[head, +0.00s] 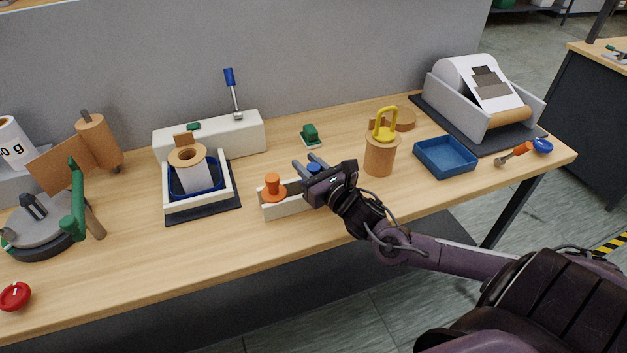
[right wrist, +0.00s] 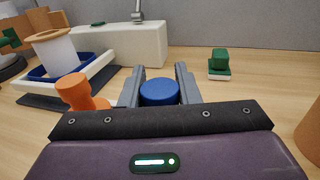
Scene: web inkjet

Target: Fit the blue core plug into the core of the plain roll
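The blue core plug (head: 314,169) sits at the right end of a low cream holder (head: 286,207). My right gripper (head: 309,165) is over it, with one finger on each side. In the right wrist view the plug (right wrist: 160,92) is between the open fingers (right wrist: 160,82); contact is not clear. A pale roll (head: 194,176) with a tan top and a dark core hole stands upright in a blue-lined tray to the left. A brown roll (head: 379,158) with a yellow looped handle stands to the right. No label marks which roll is plain. My left gripper is not in view.
An orange plug (head: 273,187) stands in the holder's left end, close to my gripper. A cream machine with a blue lever (head: 230,78) stands behind. A green block (head: 310,134) and an empty blue tray (head: 445,157) are nearby. The front table strip is clear.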

